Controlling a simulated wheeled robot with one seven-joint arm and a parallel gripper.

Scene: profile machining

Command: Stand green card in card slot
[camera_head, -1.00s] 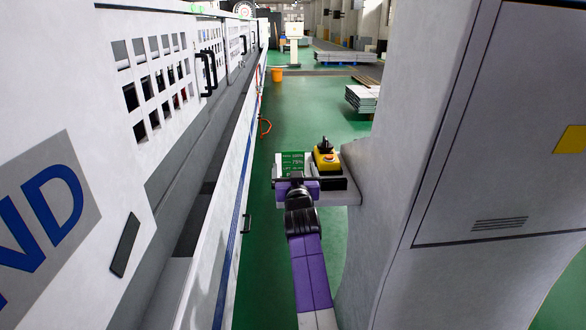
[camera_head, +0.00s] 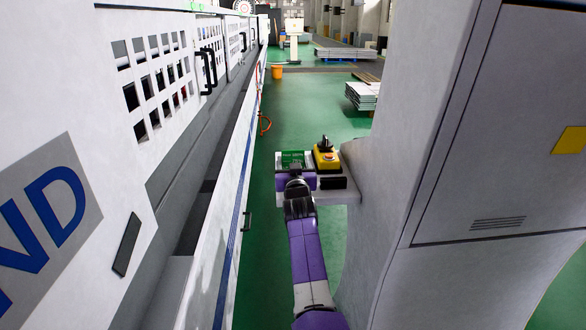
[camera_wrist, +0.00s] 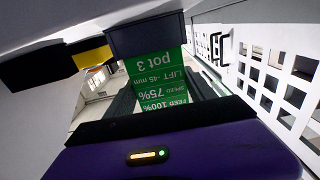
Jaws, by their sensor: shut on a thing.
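The green card (camera_head: 292,158) with white print is above the ledge at the machine column, just beyond my gripper (camera_head: 299,180). In the wrist view the card (camera_wrist: 163,78) shows with its print upside down, between the dark fingers of my gripper (camera_wrist: 163,97), which is shut on it. The "pot 3" end of the card meets a dark block (camera_wrist: 146,36), which looks like the card slot. I cannot tell whether the card's edge is inside it or only in front of it.
A yellow control box (camera_head: 326,157) with a red button stands on the ledge (camera_head: 345,196) right of the card. A dark block (camera_head: 333,183) lies in front of it. The grey column (camera_head: 410,130) is close on the right. The white machine (camera_head: 150,110) runs along the left.

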